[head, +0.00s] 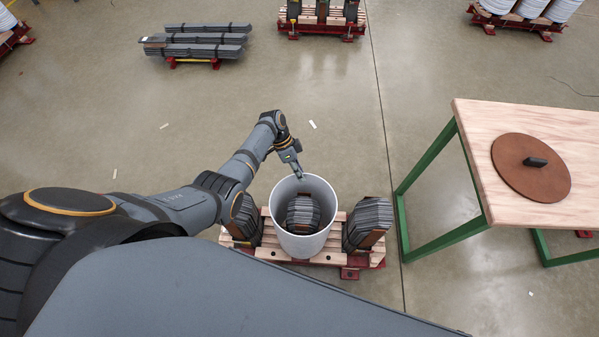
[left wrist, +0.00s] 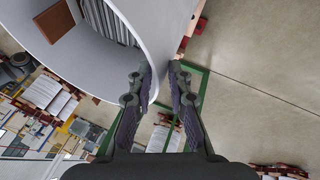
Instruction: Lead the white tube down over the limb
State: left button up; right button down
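The white tube (head: 299,243) stands upright around the middle limb (head: 303,214), whose dark laminated top shows inside the rim. The limb's stripes (left wrist: 108,22) and its brown top piece (left wrist: 54,21) also show inside the tube (left wrist: 150,30) in the left wrist view. My left gripper (head: 297,173) is at the tube's far rim. In the left wrist view its two fingers (left wrist: 160,78) are apart, with the tube wall close to the left finger and a strip of floor visible between them. The tube's lower end looks close to the pallet, but contact is unclear. My right gripper is out of view.
The wooden pallet (head: 268,241) bears a left limb (head: 246,217) and a right limb (head: 368,222) close beside the tube. A green-legged table (head: 540,125) with a brown disc (head: 515,178) stands to the right.

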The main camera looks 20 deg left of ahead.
pick_arm(q)
jog(key=o, duration=0.3)
jog(key=shift+o, duration=0.2)
jog(key=v, duration=1.2)
jog(key=shift+a, duration=0.1)
